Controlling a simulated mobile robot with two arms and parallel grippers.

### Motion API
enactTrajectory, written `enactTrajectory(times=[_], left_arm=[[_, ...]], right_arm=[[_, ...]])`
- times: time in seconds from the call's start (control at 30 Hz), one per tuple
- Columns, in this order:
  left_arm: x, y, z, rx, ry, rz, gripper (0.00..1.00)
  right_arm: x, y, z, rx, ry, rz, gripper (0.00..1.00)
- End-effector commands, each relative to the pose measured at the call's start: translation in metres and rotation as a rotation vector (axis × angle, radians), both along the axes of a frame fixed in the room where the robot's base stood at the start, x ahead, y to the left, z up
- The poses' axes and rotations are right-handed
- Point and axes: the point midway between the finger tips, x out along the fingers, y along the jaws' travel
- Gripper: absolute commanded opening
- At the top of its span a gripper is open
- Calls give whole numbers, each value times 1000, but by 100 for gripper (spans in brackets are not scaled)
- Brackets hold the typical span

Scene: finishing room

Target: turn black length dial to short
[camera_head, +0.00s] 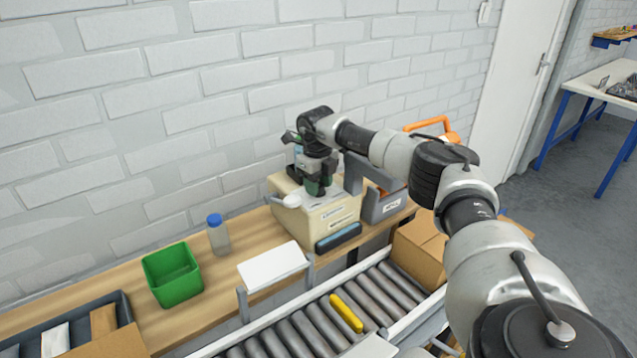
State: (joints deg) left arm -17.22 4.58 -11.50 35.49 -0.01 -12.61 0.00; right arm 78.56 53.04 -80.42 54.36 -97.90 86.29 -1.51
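A beige box-shaped machine (339,217) with small labels on its front stands on the wooden bench against the wall. My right arm reaches in from the lower right, and my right gripper (316,188) points down at the top of this machine. The gripper and wrist cover much of the machine's top. I cannot make out the black length dial; it may be hidden behind the gripper. Whether the fingers are open or shut, or touch anything, is too small to tell. My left gripper is not in view.
A grey bin (383,208) stands right of the machine, and a dark blue-edged object (338,237) lies before it. A white board (273,266), a blue-capped bottle (218,236) and a green bin (172,275) are to the left. A roller conveyor (315,325) carries a yellow object (346,312).

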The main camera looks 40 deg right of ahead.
Motion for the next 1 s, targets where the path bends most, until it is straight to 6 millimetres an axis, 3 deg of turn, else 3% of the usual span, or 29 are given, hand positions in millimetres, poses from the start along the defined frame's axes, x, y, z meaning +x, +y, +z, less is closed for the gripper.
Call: enactTrajectory(times=[0.03,0.2,0.57,1.0], left_arm=[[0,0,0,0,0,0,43],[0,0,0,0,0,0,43],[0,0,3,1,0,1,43],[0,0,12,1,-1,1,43]], right_arm=[[0,0,0,0,0,0,34],[0,0,0,0,0,0,8],[0,0,2,0,-1,59,8],[0,0,2,0,-1,403,8]])
